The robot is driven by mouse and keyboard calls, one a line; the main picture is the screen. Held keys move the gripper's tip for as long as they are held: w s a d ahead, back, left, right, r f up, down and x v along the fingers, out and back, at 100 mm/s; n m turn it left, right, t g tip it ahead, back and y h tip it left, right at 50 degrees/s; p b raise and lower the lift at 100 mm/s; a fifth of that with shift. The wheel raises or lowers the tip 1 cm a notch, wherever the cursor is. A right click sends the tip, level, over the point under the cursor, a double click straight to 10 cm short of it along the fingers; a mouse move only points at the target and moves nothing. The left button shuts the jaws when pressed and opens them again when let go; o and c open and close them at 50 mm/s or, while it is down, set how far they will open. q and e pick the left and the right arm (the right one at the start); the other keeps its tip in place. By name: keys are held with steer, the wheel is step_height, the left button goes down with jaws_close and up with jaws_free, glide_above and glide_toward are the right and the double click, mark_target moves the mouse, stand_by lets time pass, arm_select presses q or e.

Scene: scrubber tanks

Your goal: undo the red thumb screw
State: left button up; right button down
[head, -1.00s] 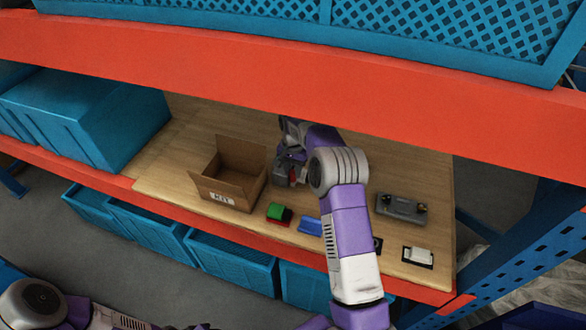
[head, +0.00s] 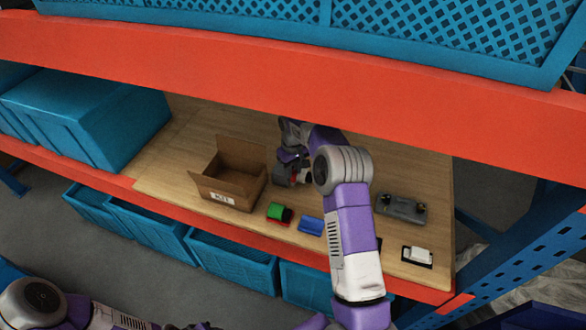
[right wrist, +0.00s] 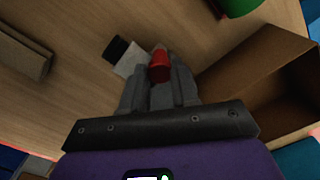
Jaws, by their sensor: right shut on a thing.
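The red thumb screw (right wrist: 160,66) shows in the right wrist view between the fingertips of my right gripper (right wrist: 160,78), which is shut on it. A small white and black piece (right wrist: 124,56) lies just beside the fingertips, partly covered by them. I cannot tell whether the screw still sits in anything. In the head view my right gripper (head: 288,174) is low over the wooden shelf, right of the cardboard box, and my own arm hides part of the area. My left arm shows only at the bottom left edge; its gripper is out of the picture.
The open cardboard box (head: 222,190) stands left of the gripper. A green and red block (head: 279,212) and a blue piece (head: 311,225) lie near the front. A grey unit (head: 401,208) and a white piece on black (head: 417,255) lie right. An orange beam (head: 300,70) crosses above.

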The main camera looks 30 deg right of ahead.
steer(key=n, duration=0.5)
steer(key=shift+w+r+n, duration=0.1)
steer(key=shift+r+n, duration=0.05)
steer(key=shift+n, duration=0.15)
steer(key=n, duration=0.5)
steer(key=shift+p, duration=0.4)
steer(key=n, duration=0.6)
steer(key=n+p, duration=0.1)
steer(key=n, duration=0.4)
steer(key=shift+n, duration=0.3)
steer(key=c, duration=0.9)
jaws_free()
steer(key=shift+o, duration=0.2)
